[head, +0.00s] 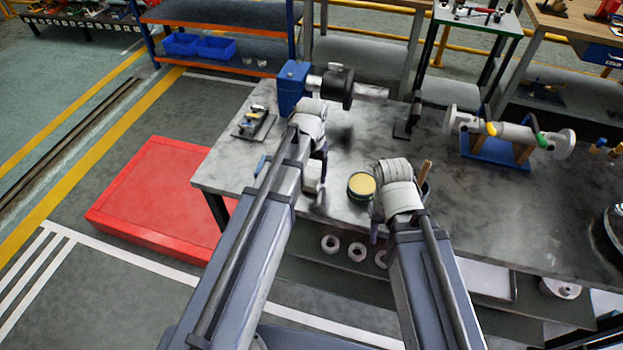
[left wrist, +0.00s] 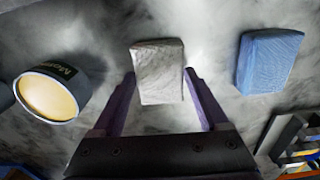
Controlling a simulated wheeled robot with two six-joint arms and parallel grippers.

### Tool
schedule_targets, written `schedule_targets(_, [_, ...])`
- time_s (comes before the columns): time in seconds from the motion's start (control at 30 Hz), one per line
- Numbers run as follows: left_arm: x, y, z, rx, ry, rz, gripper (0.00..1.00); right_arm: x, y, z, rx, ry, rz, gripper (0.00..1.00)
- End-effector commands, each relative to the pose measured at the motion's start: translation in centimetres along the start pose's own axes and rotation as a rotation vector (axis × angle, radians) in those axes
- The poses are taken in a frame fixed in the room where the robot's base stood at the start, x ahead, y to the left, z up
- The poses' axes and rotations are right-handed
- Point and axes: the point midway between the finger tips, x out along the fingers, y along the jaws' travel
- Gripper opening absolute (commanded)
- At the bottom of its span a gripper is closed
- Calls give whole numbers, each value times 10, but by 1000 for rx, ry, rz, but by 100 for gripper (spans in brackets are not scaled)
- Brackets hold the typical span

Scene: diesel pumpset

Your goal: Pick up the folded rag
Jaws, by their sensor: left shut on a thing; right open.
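The folded rag, a pale grey-white block of cloth (left wrist: 158,72), sits between the two purple fingers of my left gripper (left wrist: 160,88) in the left wrist view. The gripper is shut on it. In the head view the rag (head: 312,176) shows as a small pale shape below my left gripper (head: 319,168), partly hidden by the arm. I cannot tell whether it touches the tabletop. My right gripper (head: 376,228) is open near the table's front edge, mostly hidden behind its own wrist.
A round tin with a yellow top (head: 361,187) stands between the grippers. A blue block (left wrist: 268,62) lies on the rag's other side. A blue machine (head: 293,88) stands behind on the grey table (head: 230,165). A wooden handle (head: 425,173) rises beside my right wrist.

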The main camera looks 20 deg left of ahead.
Motion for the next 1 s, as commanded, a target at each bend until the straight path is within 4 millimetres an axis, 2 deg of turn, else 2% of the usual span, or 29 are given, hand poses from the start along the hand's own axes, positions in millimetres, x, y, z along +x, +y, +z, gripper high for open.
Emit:
schedule_targets(0.03, [0, 0, 0, 0, 0, 0, 47, 0, 0, 0, 0, 0, 0, 50])
schedule_targets(0.27, [0, 0, 0, 0, 0, 0, 23, 0, 0, 0, 0, 0, 0, 50])
schedule_targets(0.67, [-7, 0, 0, 0, 0, 0, 23, -7, 1, 0, 0, 0, 0, 50])
schedule_targets(0.87, [-28, 0, 0, 0, 0, 0, 23, -28, 3, 2, 0, 0, 0, 50])
schedule_targets(1.0, [-49, 0, 0, 0, 0, 0, 23, -48, 5, 3, 0, 0, 0, 50])
